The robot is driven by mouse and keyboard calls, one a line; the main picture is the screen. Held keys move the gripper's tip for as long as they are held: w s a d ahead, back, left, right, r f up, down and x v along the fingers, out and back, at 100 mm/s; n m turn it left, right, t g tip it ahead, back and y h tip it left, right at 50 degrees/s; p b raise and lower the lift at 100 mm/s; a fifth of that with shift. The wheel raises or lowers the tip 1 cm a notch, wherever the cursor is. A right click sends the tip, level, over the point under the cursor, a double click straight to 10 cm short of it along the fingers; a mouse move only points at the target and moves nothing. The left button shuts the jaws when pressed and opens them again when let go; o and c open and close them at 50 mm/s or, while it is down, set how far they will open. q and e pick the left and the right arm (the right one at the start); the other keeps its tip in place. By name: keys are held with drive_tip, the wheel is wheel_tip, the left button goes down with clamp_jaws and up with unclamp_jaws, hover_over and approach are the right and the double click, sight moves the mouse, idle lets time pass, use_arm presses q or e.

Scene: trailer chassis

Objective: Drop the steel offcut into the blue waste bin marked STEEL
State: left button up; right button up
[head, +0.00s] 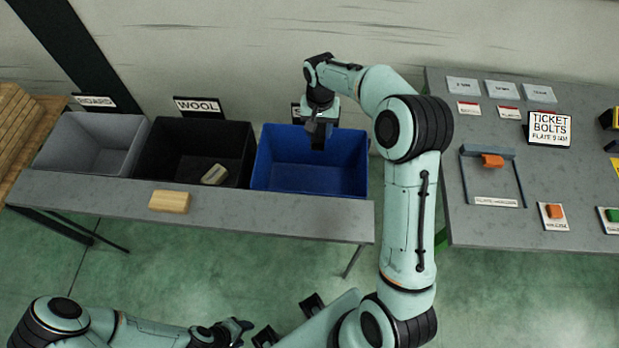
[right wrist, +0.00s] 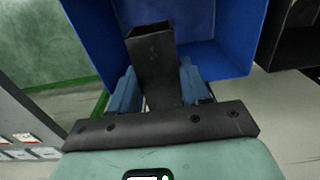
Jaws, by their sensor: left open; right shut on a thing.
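The steel offcut (right wrist: 152,65) is a dark grey, squared length of metal, shut between the blue fingers of my right gripper (right wrist: 160,88). In the head view my right gripper (head: 319,128) reaches down over the blue bin (head: 285,180), with the dark offcut at its tips. The offcut hangs over the bin's opening near the back wall; its exact height above the floor is unclear. The bin's blue wall also shows in the right wrist view (right wrist: 225,45). Its sign is mostly hidden behind my gripper. My left gripper (head: 289,320) is open and empty, low at the bottom.
A black bin (head: 160,140) marked WOOL, with a pale piece inside, and a grey bin (head: 65,135) stand left of the blue bin. A tan block (head: 170,201) lies on the grey bench (head: 270,214) in front. A right-hand table (head: 468,225) holds signs and small parts.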

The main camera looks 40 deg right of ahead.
drive_tip(key=shift+f+b, duration=0.55)
drive_tip(key=shift+f, duration=0.8)
use_arm(q)
drive_tip(key=shift+s+f, duration=0.25)
drive_tip(key=shift+f, duration=0.25)
drive_tip(key=shift+s+f, duration=0.25)
drive_tip(key=shift+f, duration=0.2)
use_arm(e)
drive_tip(key=shift+w, duration=0.1)
drive_tip(key=o, duration=1.3)
drive_tip(key=shift+c, duration=0.2)
use_arm(q)
drive_tip(key=shift+w+r+p, duration=0.3)
drive_tip(key=shift+r+p, duration=0.15)
drive_tip(key=shift+r, duration=0.1)
drive_tip(key=shift+w+r+p, duration=0.3)
drive_tip(key=shift+r+p, duration=0.1)
drive_tip(key=shift+r, duration=0.1)
use_arm(e)
wheel_tip(320, 180, up, 14)
drive_tip(key=shift+f, duration=0.25)
